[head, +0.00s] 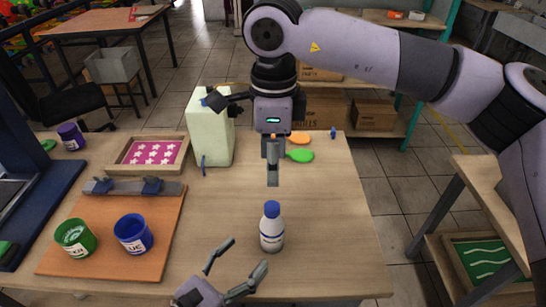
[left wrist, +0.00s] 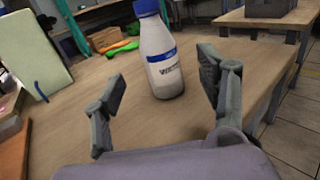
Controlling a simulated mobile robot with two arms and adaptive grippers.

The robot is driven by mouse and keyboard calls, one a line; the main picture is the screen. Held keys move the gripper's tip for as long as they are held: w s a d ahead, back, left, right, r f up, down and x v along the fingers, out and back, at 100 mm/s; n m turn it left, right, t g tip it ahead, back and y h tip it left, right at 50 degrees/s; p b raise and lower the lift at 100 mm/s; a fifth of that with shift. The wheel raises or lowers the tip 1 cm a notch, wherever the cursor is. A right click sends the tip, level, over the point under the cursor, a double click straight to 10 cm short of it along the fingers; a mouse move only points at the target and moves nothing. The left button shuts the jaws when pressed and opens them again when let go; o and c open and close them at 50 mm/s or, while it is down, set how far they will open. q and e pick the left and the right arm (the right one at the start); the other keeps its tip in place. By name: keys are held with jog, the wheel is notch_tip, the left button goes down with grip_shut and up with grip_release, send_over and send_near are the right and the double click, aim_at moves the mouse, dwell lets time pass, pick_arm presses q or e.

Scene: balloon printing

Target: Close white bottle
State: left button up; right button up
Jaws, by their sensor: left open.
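The white bottle (head: 271,232) stands upright on the wooden table, with a blue cap (head: 271,208) seated on its top. It also shows in the left wrist view, where the bottle (left wrist: 160,55) stands just beyond the fingers and its cap (left wrist: 147,6) is cut by the top edge. My left gripper (head: 247,255) is open and empty, low in front of the bottle and slightly to its left. My right gripper (head: 272,165) hangs behind and above the bottle, apart from it. Its fingers appear nearly edge-on, so its opening is unclear.
A green pot (head: 75,239) and a blue pot (head: 134,235) stand on an orange board (head: 90,268) at left. A pale container (head: 210,135) stands behind. Green (head: 300,156) and orange balloons lie near the far edge. The table right of the bottle is clear.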

pick_arm(q)
jog(key=shift+v, duration=1.1)
jog(key=shift+w+a, duration=0.1)
